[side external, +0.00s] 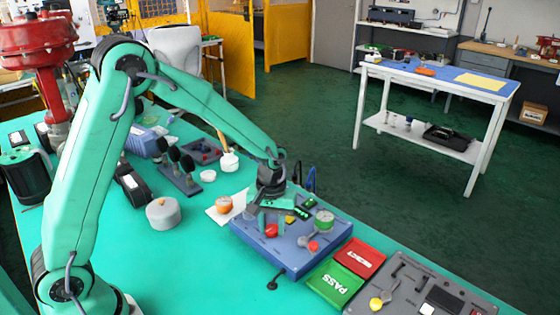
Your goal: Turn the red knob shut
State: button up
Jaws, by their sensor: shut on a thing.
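A blue valve positioner box (293,268) lies on the teal bench. The red knob (271,231) shows near the left part of its top. My gripper (273,226) points down over the box and its fingers are shut on the red knob. The fingers hide part of the knob, so its angle cannot be told. To the right on the same box are a green round gauge or cap (324,219), a grey lever-like part and a second, smaller red button (313,246).
A green PASS plate (335,284) and a red REJECT plate (358,258) lie right of the box, beside a grey tool tray (405,290). An orange-topped item (224,204) and a grey lidded pot (163,213) stand to the left. The front middle bench is clear.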

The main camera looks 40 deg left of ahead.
jog(key=shift+m, duration=0.4)
jog(key=m, duration=0.7)
jog(key=shift+m, duration=0.4)
jog(key=m, duration=0.4)
jog(key=shift+m, duration=0.3)
jog(key=m, duration=0.4)
jog(key=shift+m, duration=0.4)
jog(key=shift+r, duration=0.1)
jog(key=o, duration=1)
